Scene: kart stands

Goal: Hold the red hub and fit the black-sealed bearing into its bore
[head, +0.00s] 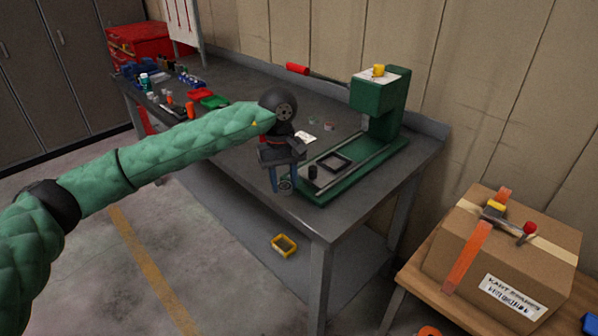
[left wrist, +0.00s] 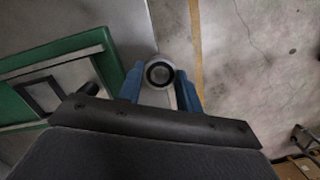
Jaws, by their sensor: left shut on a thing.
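My left gripper (head: 284,186) reaches in over the front edge of the bench, fingers pointing down. Its blue fingers are shut on a small round ring with a metal rim and a black band, which looks like the black-sealed bearing (head: 286,187). In the left wrist view the bearing (left wrist: 160,73) shows between the blue fingertips (left wrist: 160,88), its round face towards the camera. I cannot pick out the red hub for sure; a small reddish piece (head: 329,126) lies farther back on the bench. My right gripper is not in view.
A green press (head: 378,105) with a red-handled lever stands just right of the gripper. A black cylinder (head: 312,172) stands on its base. Red (head: 198,93) and green (head: 214,102) trays and small items fill the bench's far left. A cardboard box (head: 510,250) sits at right.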

